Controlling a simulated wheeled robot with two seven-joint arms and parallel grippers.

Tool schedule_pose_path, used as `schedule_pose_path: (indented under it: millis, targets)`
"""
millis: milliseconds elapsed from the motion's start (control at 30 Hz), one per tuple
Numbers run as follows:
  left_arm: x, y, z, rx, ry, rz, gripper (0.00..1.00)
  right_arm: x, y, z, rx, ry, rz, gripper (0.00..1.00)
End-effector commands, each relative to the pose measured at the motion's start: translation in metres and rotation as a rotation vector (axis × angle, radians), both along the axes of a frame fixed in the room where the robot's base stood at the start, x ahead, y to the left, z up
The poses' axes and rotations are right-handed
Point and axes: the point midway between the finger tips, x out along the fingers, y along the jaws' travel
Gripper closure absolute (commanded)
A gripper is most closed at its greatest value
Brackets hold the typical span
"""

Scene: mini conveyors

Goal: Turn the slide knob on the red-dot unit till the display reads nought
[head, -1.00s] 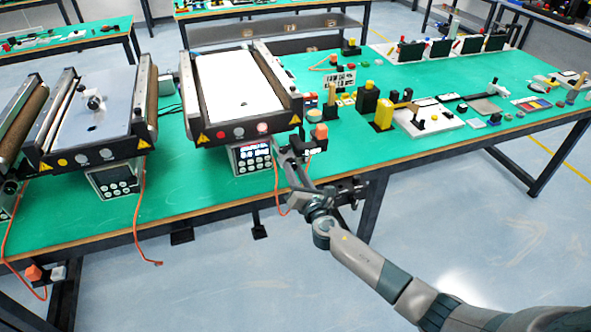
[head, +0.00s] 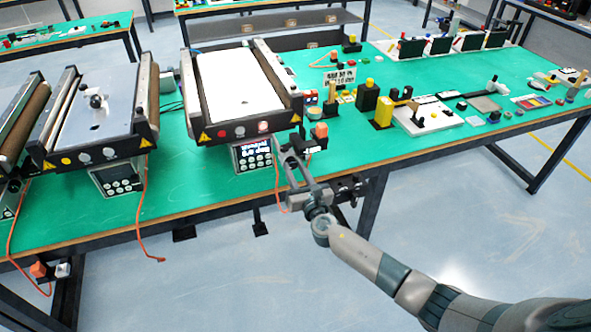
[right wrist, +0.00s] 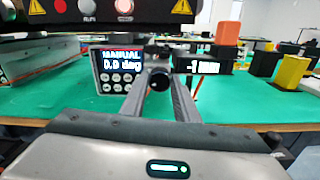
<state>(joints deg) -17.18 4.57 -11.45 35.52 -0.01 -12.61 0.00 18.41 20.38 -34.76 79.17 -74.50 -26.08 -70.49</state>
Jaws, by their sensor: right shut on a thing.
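The red-dot unit is the mini conveyor (head: 240,88) with a white belt; its red dot (head: 222,133) is on the front face and also shows in the right wrist view (right wrist: 60,6). My right gripper (head: 286,150) is at its front right corner. In the right wrist view my right gripper (right wrist: 160,76) is shut on a dark round knob (right wrist: 160,82). Just right of it a small black display (right wrist: 198,68) reads about -1; the rest is blurred. The control box (right wrist: 118,72) beside it reads "MANUAL 0.0 deg". My left gripper is out of view.
A yellow-dot conveyor (head: 95,110) stands to the left with its own control box (head: 117,178). An orange block (head: 320,131) stands close right of my gripper. Yellow and black blocks (head: 368,97) stand farther right. An orange cable hangs over the table's front edge.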

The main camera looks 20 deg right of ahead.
Motion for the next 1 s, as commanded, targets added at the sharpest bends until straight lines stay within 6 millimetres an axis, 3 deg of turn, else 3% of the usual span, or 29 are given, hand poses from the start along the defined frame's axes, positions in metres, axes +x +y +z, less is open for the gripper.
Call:
schedule_pose_path:
  millis: [100, 133, 200, 667, 1000]
  targets:
    - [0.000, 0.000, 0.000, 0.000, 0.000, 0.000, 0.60, 0.003, -0.001, 0.005, 0.001, -0.008, -0.002, 0.95]
    - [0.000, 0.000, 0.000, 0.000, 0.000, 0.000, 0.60, 0.003, -0.001, 0.005, 0.001, -0.008, -0.002, 0.65]
    - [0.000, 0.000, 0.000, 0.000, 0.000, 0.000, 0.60, 0.002, -0.001, 0.004, 0.001, -0.007, -0.002, 0.53]
    - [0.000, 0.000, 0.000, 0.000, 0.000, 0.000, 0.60, -0.005, 0.000, 0.000, 0.001, -0.001, 0.000, 0.53]
    - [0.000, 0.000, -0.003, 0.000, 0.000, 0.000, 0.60, -0.050, -0.002, -0.001, 0.003, 0.000, 0.001, 0.53]
